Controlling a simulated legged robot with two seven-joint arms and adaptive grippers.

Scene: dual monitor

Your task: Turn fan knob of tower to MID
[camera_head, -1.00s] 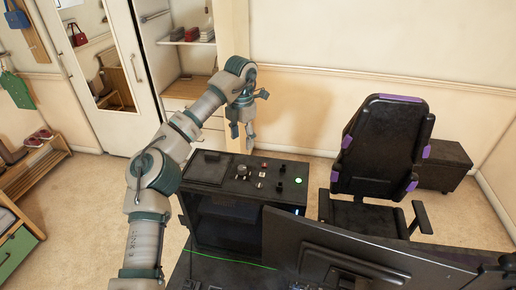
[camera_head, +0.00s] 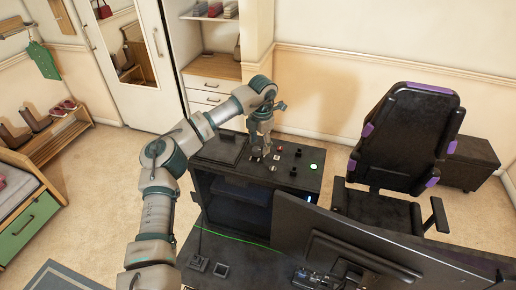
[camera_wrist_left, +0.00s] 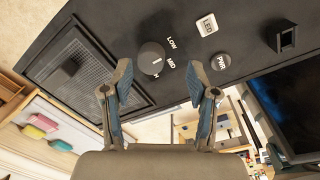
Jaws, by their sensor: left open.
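The tower (camera_head: 231,205) is a black box with controls on its top. In the left wrist view its fan knob (camera_wrist_left: 151,57) is round and dark, with a small white mark on its face. Labels LOW (camera_wrist_left: 171,43) and MID (camera_wrist_left: 172,64) stand to its right; a third label starting with H is partly visible below. I cannot tell exactly which label the mark faces. My left gripper (camera_head: 262,152) is over the tower top. In the left wrist view its open fingers (camera_wrist_left: 158,80) are on either side of and below the knob, with nothing between them. My right gripper is not seen.
The LED button (camera_wrist_left: 207,24) and PWR button (camera_wrist_left: 221,62) lie right of the knob. A monitor (camera_head: 350,240) stands in front, and a black and purple chair (camera_head: 405,140) stands at right.

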